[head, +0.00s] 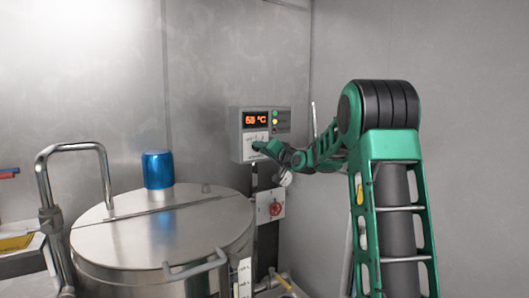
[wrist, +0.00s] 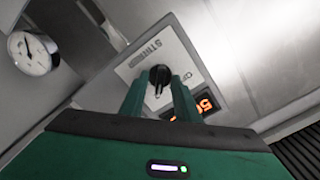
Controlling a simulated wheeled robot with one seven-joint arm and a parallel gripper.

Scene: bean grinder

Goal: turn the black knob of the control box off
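The control box (head: 240,125) is grey, mounted on the metal wall, with a lit orange display. In the wrist view its light label plate (wrist: 150,55) is seen tilted. The black knob (wrist: 159,76) is on this plate, with its pointer toward the bottom of the picture. My gripper (wrist: 159,84) has its two green fingers apart, one on either side of the knob. I see no clear contact between the fingers and the knob. In the head view my gripper (head: 262,148) is at the lower part of the box and hides the knob.
A steel vessel (head: 160,240) with a blue cap (head: 158,170) stands left of the box. A red switch (head: 276,209) is on a plate below the box. A round gauge (wrist: 33,53) is at the left of the wrist view. The right wall is bare.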

